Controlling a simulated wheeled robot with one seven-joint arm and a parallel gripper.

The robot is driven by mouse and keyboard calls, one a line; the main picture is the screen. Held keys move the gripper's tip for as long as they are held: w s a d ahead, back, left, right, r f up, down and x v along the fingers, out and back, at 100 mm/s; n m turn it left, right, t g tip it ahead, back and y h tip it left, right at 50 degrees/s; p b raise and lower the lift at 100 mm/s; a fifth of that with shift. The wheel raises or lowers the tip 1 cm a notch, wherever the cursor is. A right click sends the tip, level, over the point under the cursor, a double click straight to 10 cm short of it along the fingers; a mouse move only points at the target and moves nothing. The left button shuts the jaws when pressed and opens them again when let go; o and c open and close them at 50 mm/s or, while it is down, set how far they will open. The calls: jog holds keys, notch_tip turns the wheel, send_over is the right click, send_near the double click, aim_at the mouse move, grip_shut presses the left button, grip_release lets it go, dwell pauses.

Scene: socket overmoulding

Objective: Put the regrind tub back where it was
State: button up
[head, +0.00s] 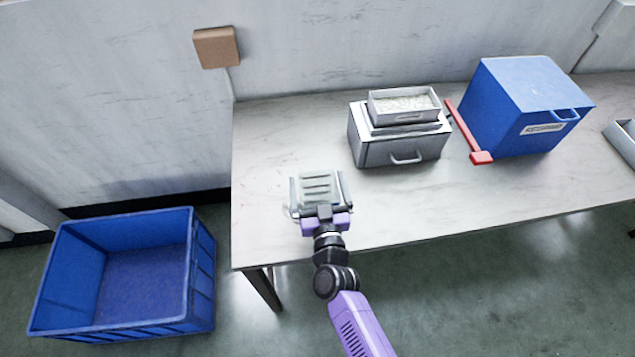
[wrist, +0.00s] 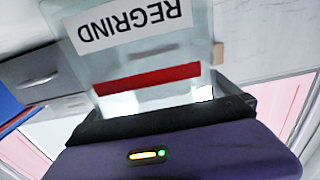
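The regrind tub (head: 320,186) is a pale, see-through tub at the left part of the table, near its front edge. In the wrist view the tub (wrist: 150,65) fills the upper middle, with a white REGRIND label upside down and a red stripe below it. My gripper (head: 322,205) is at the tub's near side, its fingers along the tub's two sides, and looks shut on it. The exact finger contact is partly hidden. I cannot tell whether the tub touches the table or hangs just above it.
A grey drawer unit (head: 385,150) bears a tray of white granules (head: 404,118). A red bar (head: 464,133) lies between it and a lidded blue box (head: 500,130). A blue crate (head: 190,300) stands on the floor at left. The table (head: 270,130) is bare behind the tub.

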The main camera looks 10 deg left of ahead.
jog(key=shift+r, duration=0.15)
jog(key=p+v, duration=0.1)
jog(key=v, duration=1.1)
jog(key=shift+p, duration=0.35)
jog(key=shift+d, duration=0.1)
jog(key=s+d+r+m+h, duration=0.1)
jog(key=s+d+r, duration=0.1)
jog(key=s+d, duration=0.65)
jog(key=s+d+r+m+h, duration=0.1)
jog(key=s+d+r, duration=0.1)
jog(key=s+d, duration=0.6)
jog(key=s+d+r+m+g+h, duration=0.1)
jog(key=s+d+r, duration=0.4)
jog(key=s+r, duration=0.7)
jog(key=shift+s+d+r+g+h, duration=0.35)
jog(key=shift+s+g+h, duration=0.45)
jog(key=shift+h, duration=0.2)
